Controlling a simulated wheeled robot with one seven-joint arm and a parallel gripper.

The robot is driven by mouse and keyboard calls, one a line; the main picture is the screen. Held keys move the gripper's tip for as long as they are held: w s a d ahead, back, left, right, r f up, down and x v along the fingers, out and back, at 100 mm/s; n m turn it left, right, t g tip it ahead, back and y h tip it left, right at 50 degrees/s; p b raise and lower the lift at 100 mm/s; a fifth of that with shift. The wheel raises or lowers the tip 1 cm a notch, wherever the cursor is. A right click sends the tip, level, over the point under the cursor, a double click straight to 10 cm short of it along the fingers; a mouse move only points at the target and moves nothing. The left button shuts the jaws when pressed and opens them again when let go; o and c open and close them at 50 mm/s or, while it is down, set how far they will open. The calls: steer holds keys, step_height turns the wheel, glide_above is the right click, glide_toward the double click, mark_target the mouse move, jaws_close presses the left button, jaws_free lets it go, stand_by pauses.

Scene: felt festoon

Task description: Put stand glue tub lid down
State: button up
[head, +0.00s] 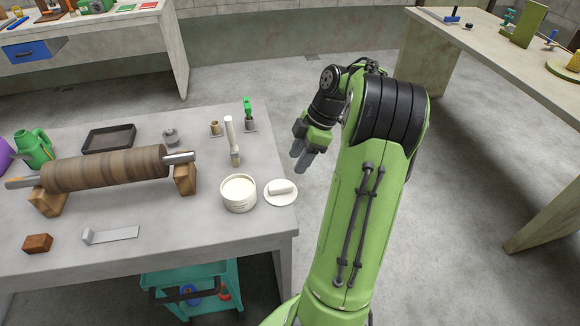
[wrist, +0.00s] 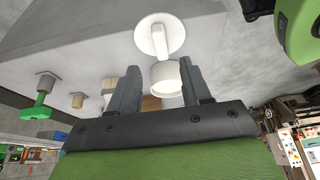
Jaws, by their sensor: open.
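The glue tub (head: 239,196) is a round white tub, open at the top, with pale glue showing inside. Its lid (head: 281,199) is a white disc with a bar handle, lying handle up on the table just right of the tub, near the table's right edge. My gripper (head: 304,158) is open and empty, apart from the lid, beyond it and to the right, clear of the table edge. In the wrist view the lid (wrist: 145,42) and the tub (wrist: 157,72) show beyond and between the spread fingers (wrist: 158,68).
A white-handled brush (head: 230,135) and a green-handled tool (head: 248,108) stand behind the tub. A brown roller (head: 105,168) rests on wooden blocks at left. A metal scraper (head: 115,234) lies in front. A teal cart (head: 190,290) stands below the table.

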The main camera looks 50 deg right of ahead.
steer(key=a+r+m+h, duration=0.1)
steer(key=a+r+m, duration=0.15)
steer(key=a, duration=0.45)
steer(key=s+a+r+m+h, duration=0.1)
steer(key=a+r, duration=0.3)
steer(key=a, duration=0.3)
steer(key=a+r+m+h, duration=0.1)
steer(key=a+r+m, duration=0.1)
steer(key=a+r, duration=0.3)
steer(key=s+a+f+m+t, duration=0.2)
steer(key=s+a+m, duration=0.3)
steer(key=s+a, duration=0.3)
steer(key=s+t, duration=0.1)
steer(key=s, duration=0.2)
steer(key=shift+s+a+m+h+p, duration=0.15)
steer(key=shift+s+m+h+p, duration=0.15)
steer(key=shift+m, duration=0.05)
step_height(320, 180, up, 5)
steer(key=p, duration=0.5)
steer(key=shift+f, duration=0.1)
